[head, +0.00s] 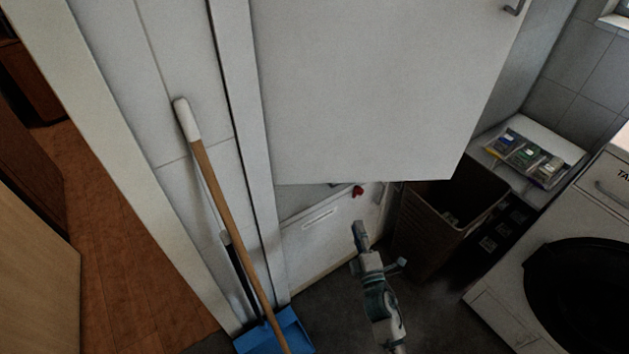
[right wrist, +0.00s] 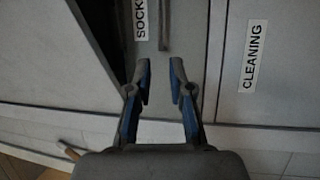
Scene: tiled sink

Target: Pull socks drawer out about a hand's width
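The socks drawer front (right wrist: 185,30) shows in the right wrist view, with a partly cut-off "SOCKS" label (right wrist: 141,18) and a slim bar handle (right wrist: 163,25) beside it. My right gripper (right wrist: 161,75) is open and empty. Its two blue-lined fingers point at the drawer front, and the end of the handle lies just beyond the gap between them, seemingly apart from them. In the head view my right gripper (head: 380,248) is low, below the big white panel. I cannot make out the socks label in the head view. My left gripper is not in view.
A large white panel (head: 380,90) hangs across the upper middle. A wooden-handled broom (head: 215,180) and blue dustpan (head: 275,335) stand at left. A brown bin (head: 435,225) and washing machine (head: 560,270) are at right. A "CLEANING" label (right wrist: 250,57) marks the neighbouring front.

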